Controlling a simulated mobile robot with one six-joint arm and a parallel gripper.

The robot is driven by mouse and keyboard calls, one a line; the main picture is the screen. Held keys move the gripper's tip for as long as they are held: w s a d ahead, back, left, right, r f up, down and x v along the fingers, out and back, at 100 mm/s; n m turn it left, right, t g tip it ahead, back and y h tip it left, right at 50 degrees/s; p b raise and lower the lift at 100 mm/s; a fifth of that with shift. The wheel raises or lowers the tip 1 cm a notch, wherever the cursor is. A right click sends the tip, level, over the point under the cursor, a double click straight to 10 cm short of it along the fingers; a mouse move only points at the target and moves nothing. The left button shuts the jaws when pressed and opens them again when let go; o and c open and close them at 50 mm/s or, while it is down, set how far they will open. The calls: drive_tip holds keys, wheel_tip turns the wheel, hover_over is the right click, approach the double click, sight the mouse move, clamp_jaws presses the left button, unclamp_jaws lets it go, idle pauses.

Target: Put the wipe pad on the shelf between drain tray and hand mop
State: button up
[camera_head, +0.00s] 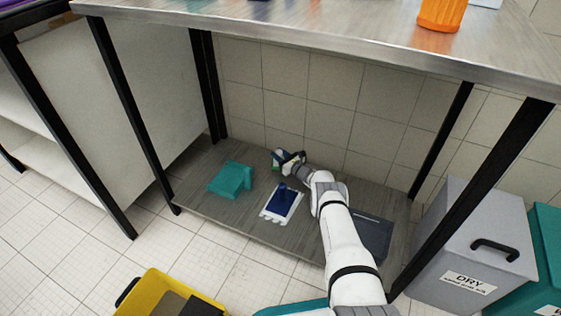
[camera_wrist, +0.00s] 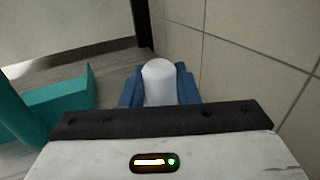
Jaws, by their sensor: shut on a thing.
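The lower shelf (camera_head: 250,232) holds a teal piece with an upright part (camera_head: 230,178) at the left. A white flat piece with a blue top and handle (camera_head: 282,203), which looks like the hand mop, lies in the middle. A dark grey flat tray (camera_head: 374,236), probably the drain tray, lies at the right, partly behind my arm. My gripper (camera_head: 288,158) is over the shelf's back near the tiled wall. In the wrist view, its blue fingers (camera_wrist: 158,88) are shut on a white round-topped thing (camera_wrist: 158,78). I cannot tell whether that is the wipe pad.
The worktop (camera_head: 330,38) overhangs the shelf, with black legs at its corners. An orange container (camera_head: 441,14) stands on it. A grey bin marked DRY (camera_head: 465,245) and a teal bin (camera_head: 545,245) stand right. A yellow tub (camera_head: 160,285) is in front. Shelf space is bare around the white-and-blue piece.

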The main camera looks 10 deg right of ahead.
drive_tip(key=shift+f, duration=0.9)
drive_tip(key=shift+r, duration=0.15)
drive_tip(key=o, duration=1.1)
